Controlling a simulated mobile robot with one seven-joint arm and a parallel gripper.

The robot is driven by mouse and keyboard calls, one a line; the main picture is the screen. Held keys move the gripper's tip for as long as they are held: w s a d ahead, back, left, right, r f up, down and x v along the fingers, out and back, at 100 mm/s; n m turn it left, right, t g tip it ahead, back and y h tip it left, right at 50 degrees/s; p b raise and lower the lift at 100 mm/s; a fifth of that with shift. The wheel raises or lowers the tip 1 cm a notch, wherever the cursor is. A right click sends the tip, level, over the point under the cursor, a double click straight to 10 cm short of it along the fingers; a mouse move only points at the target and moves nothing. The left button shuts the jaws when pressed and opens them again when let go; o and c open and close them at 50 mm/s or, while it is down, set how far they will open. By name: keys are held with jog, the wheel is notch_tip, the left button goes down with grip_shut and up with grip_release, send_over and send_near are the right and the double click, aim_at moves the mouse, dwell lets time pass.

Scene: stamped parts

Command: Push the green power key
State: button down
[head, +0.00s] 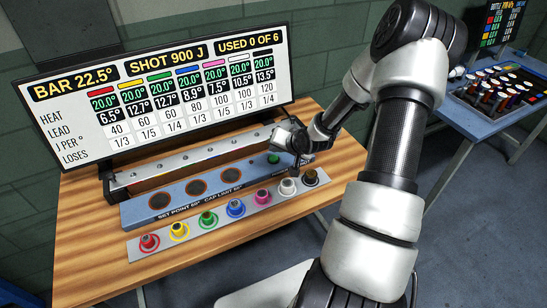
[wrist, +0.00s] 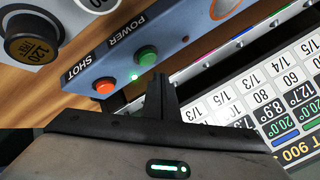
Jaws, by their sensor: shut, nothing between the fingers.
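The green power key (wrist: 147,55) is a round button on the blue-grey panel, beside the word POWER in the wrist view. It also shows in the head view (head: 274,158), just left of my gripper. A small lit green lamp (wrist: 134,76) is beside it. An orange-red key (wrist: 104,86) by the word SHOT sits on the same panel; I cannot make it out in the head view. My gripper (wrist: 159,78) is shut and empty, its fingertips close to the green key. In the head view my gripper (head: 297,152) is over the panel's right end. I cannot tell whether it touches the key.
A display (head: 160,85) reading "BAR 22.5°", "SHOT 900 J" and "USED 0 OF 6" stands behind. A metal bar (head: 190,162) lies before it. Several coloured knobs (head: 236,208) line a front strip. Bare wooden tabletop (head: 85,262) is at front left. Another table (head: 470,122) stands right.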

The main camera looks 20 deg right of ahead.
aim_at(276, 159)
notch_tip(276, 159, up, 5)
jog(key=p, duration=0.3)
jog(key=shift+r+p, duration=0.1)
jog(key=shift+p, duration=0.3)
